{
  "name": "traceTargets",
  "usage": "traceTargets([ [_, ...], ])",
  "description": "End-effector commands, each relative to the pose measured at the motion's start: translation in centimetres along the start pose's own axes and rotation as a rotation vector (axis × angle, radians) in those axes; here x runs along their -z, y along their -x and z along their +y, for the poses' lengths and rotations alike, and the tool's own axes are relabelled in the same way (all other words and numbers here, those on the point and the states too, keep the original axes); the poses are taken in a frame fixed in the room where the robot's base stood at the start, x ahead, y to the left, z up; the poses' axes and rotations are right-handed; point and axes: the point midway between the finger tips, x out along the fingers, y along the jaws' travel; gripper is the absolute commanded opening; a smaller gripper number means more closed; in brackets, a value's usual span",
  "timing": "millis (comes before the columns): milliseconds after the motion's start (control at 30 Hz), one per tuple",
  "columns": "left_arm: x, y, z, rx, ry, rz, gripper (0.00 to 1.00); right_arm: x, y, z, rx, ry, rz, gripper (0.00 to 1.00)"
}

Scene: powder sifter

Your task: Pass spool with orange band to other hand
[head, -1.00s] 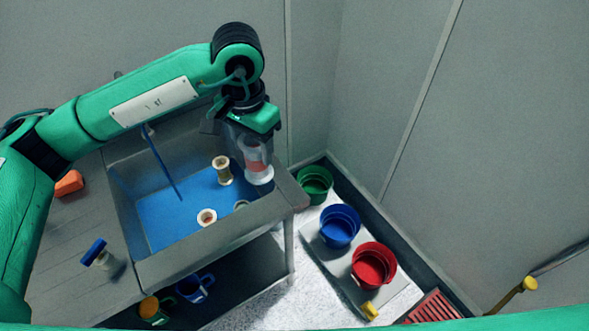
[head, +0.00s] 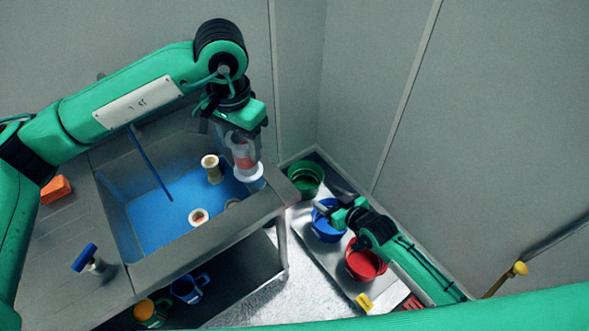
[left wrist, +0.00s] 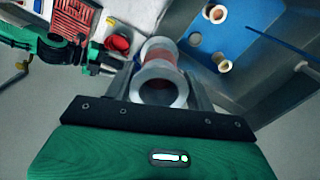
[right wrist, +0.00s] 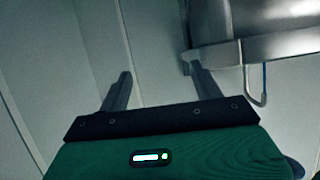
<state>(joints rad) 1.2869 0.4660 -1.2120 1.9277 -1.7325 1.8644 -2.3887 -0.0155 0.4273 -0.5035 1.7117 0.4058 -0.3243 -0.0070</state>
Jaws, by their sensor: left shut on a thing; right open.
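The spool with the orange band (head: 245,157) is pale with a reddish-orange middle. My left gripper (head: 240,148) is shut on it and holds it above the right end of the blue-bottomed basin. In the left wrist view the spool (left wrist: 160,82) sits between the fingers, its hollow end facing the camera. My right gripper (head: 328,210) is open and empty, to the right of the spool and apart from it, over the blue bucket. In the right wrist view its fingers (right wrist: 163,85) are spread with nothing between them.
Several other spools, such as one upright spool (head: 211,168), stand in the basin (head: 150,263). Green (head: 306,178), blue (head: 322,229) and red (head: 364,264) buckets stand right of the bench. Mugs (head: 189,288) stand on the lower shelf. The bench's right edge lies between my grippers.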

Motion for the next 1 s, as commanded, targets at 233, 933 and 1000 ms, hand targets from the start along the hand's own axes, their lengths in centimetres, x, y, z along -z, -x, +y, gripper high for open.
traceTargets([
  [233, 0.0, 0.0, 0.0, 0.000, 0.000, 0.001, 0.27, 13.0, 4.3, -6.2, 0.176, 0.060, 0.197, 0.66],
  [933, 0.0, 0.0, 0.0, 0.000, 0.000, 0.001, 0.27, 25.0, 14.2, -16.8, 0.456, 0.128, 0.396, 0.66],
  [1000, 0.0, 0.0, 0.0, 0.000, 0.000, 0.001, 0.26, 25.3, 13.4, -17.2, 0.456, 0.127, 0.395, 0.66],
])
